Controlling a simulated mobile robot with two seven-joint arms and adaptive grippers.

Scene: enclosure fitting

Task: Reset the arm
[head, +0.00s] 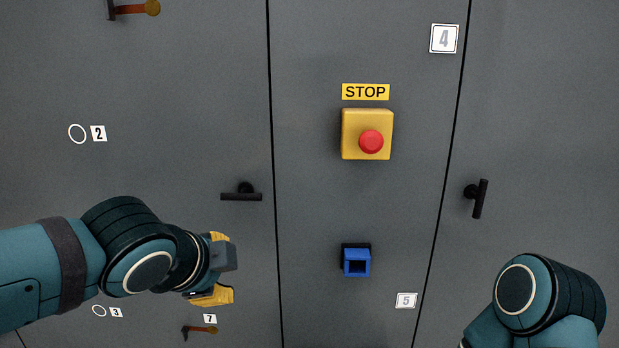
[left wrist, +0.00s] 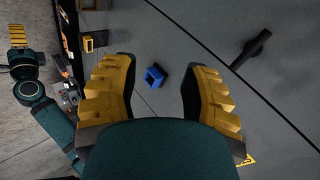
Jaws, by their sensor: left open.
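My left arm comes in from the left in the head view. Its gripper (head: 224,268) has yellow fingers spread apart and holds nothing. It is in front of the grey panels, left of the blue square socket (head: 356,262). In the left wrist view the open fingers (left wrist: 160,85) frame the blue socket (left wrist: 154,77), with nothing between them. My right arm (head: 550,298) is bent at the lower right of the head view, its gripper outside that picture. The left wrist view shows what looks like my right gripper (left wrist: 18,35), small, its finger gap unclear.
A yellow box with a red stop button (head: 371,141) sits under a STOP label (head: 365,92). Black handles stick out at the left (head: 241,195) and right (head: 478,198). A lever (head: 200,330) is below my left gripper.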

